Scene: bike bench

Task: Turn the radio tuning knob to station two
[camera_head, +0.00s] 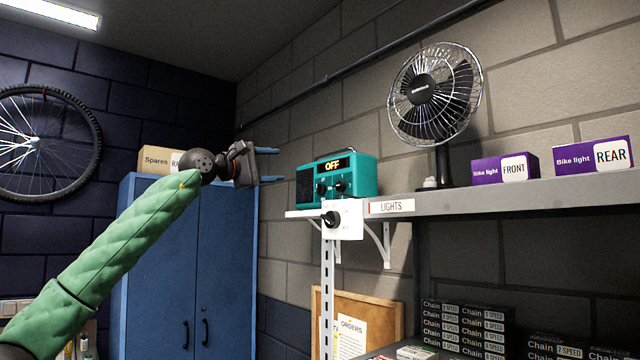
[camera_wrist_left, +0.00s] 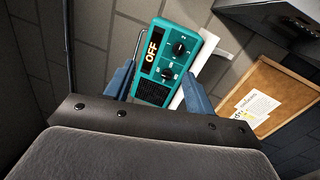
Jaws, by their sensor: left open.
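The teal radio (camera_head: 336,180) stands on a small bracketed shelf at the left end of the grey shelf. Its display (camera_head: 332,166) reads OFF. Two dark knobs (camera_head: 340,187) sit below the display on its front; I cannot tell which is the tuning knob. My left gripper (camera_head: 268,165) is open and empty, to the left of the radio and apart from it. In the left wrist view the radio (camera_wrist_left: 163,62) appears turned on its side between the two blue fingers (camera_wrist_left: 160,88), beyond their tips. My right gripper is not in view.
A fan (camera_head: 436,90) and purple bike light boxes (camera_head: 505,169) stand to the right. A blue cabinet (camera_head: 185,270) with a Spares box (camera_head: 155,160) is behind my left arm.

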